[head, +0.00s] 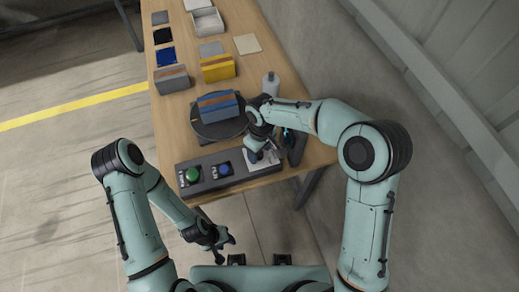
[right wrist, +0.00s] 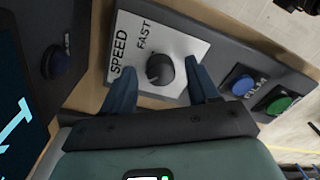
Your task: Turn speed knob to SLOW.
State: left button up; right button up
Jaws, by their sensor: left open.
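The black speed knob (right wrist: 160,68) sits on a white plate (right wrist: 188,47) marked SPEED and FAST in the right wrist view. No SLOW mark is readable. A light mark shows on the knob's lower left, but its exact pointing is hard to tell. My right gripper (right wrist: 161,88) is open, with one blue finger on either side of the knob and visible gaps to it. In the head view my right gripper (head: 262,150) is over the plate (head: 268,163) and hides the knob. My left gripper (head: 224,240) hangs open and empty off the table's front edge.
The control panel (head: 208,184) carries a green button (head: 192,175) and a blue button (head: 225,169) left of the plate. A bottle (head: 270,84) stands near the right edge. Boxes stand further back.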

jog(key=shift+r, duration=0.1)
pick_arm(q)
jog(key=shift+w+r+p, duration=0.55)
jog(key=shift+w+r, duration=0.05)
jog(key=shift+r, duration=0.15)
pick_arm(e)
notch_tip(320, 180, up, 13)
jog(key=shift+w+d, duration=0.2)
jog(key=shift+d, duration=0.05)
